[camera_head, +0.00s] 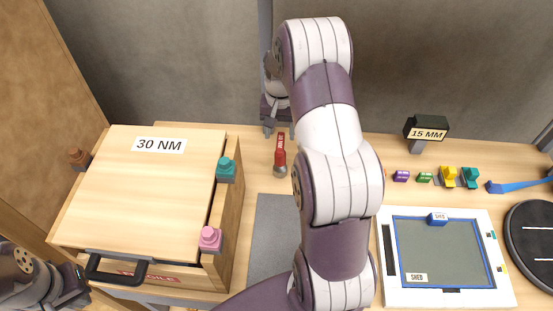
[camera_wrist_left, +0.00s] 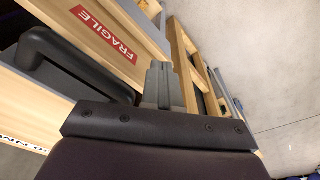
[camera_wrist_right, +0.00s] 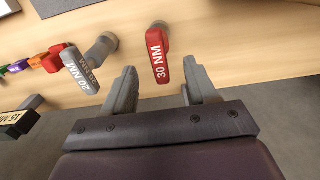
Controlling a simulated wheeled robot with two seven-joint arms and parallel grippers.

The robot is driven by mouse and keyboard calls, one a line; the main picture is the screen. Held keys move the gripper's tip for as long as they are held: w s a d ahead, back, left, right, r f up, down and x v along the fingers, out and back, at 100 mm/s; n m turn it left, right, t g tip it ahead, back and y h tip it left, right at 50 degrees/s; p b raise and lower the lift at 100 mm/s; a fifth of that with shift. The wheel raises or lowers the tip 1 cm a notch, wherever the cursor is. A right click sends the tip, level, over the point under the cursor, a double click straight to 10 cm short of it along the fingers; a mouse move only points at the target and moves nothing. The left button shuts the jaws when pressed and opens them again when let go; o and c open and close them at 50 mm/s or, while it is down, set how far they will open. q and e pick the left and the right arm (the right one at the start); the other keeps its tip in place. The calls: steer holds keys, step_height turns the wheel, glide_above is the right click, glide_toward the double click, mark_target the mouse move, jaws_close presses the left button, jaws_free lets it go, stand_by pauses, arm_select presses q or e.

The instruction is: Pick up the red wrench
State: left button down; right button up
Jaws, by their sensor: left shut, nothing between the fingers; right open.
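The red wrench (camera_head: 280,155) lies on the wooden table, right of the wooden crate. In the right wrist view its red handle, marked 30 NM (camera_wrist_right: 158,58), lies just beyond the fingertips, roughly between their lines. My right gripper (camera_wrist_right: 160,80) is open and empty, its fingers apart on either side of the handle's near end. In the head view the right gripper (camera_head: 280,134) is behind the wrench. My left gripper (camera_wrist_left: 159,72) is shut and empty, near the crate's black handle; in the head view (camera_head: 86,296) it is at the lower left.
A grey 20 NM wrench (camera_wrist_right: 80,70) lies left of the red one in the right wrist view. The wooden crate (camera_head: 120,190) carries a 30 NM label. A 15 NM sign (camera_head: 426,128), small coloured blocks and a white tray (camera_head: 500,290) stand right. My right arm hides the middle.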

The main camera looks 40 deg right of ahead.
mark_target(281, 141)
steer(key=f, duration=0.3)
steer(key=shift+w+d+f, duration=0.1)
steer(key=shift+w+d, duration=0.1)
steer(key=shift+d, duration=0.1)
steer(key=f+p, duration=0.1)
steer(key=f, duration=0.1)
steer(key=f+p, duration=0.1)
steer(key=f, duration=0.2)
steer(key=shift+s+a, duration=0.2)
steer(key=shift+w+d+f, duration=0.1)
steer(key=shift+f, duration=0.15)
jaws_close()
